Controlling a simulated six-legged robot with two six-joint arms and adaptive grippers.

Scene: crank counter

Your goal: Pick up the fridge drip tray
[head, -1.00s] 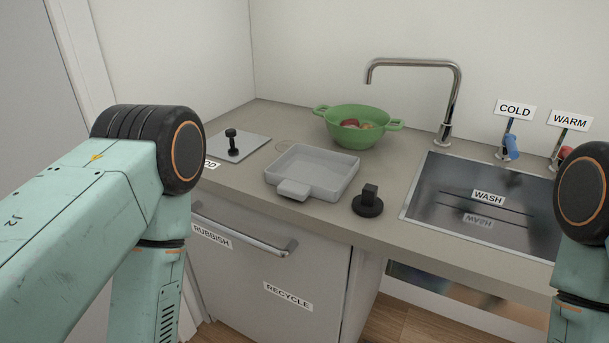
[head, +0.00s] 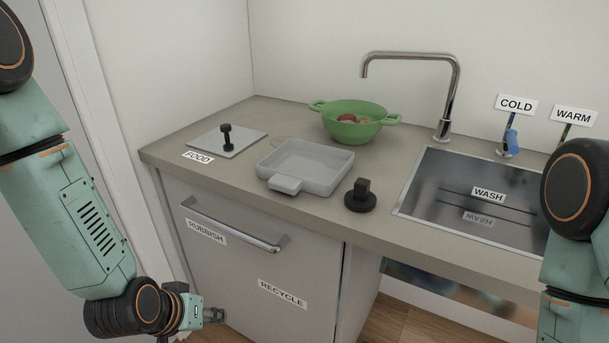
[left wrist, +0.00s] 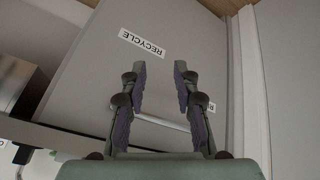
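The fridge drip tray (head: 318,164) is a shallow light grey tray with a tab handle (head: 285,185) at its front. It sits flat on the counter, left of the sink. My left gripper (head: 216,315) is low in front of the cabinet door, below and left of the tray and apart from it. In the left wrist view its two fingers (left wrist: 165,85) are spread with nothing between them, facing the door with the RECYCLE label. My right arm shows at the right edge of the head view, but its gripper is out of view.
A black knob (head: 360,196) stands right of the tray. A green colander (head: 354,120) with food in it is behind. A square lid (head: 228,142) with a black handle is at left. The door's bar handle (head: 235,228) sticks out below the counter edge. The sink (head: 470,205) is at right.

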